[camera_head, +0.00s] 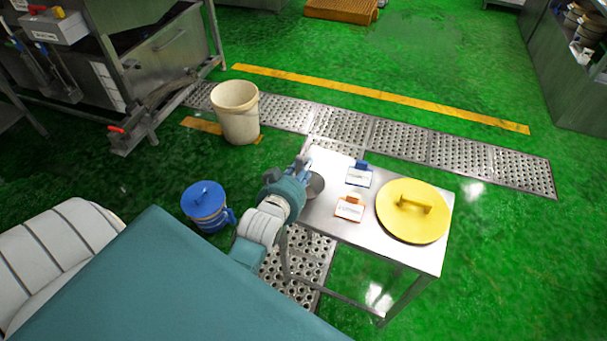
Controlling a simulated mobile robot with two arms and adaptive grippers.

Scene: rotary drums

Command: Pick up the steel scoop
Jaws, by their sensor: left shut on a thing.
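The steel scoop (316,186) is at the left edge of the small steel table (345,226). Its round grey bowl shows just right of my left gripper. My left gripper (304,168) is shut on the scoop, with the wrist covering the handle. I cannot tell whether the scoop touches the table top. My right gripper is not in view.
On the table lie a blue-clipped card (359,175), an orange-clipped card (349,209) and a round yellow lid (412,211) with a handle. A blue lidded container (206,206) and a cream bucket (237,112) stand on the green floor to the left.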

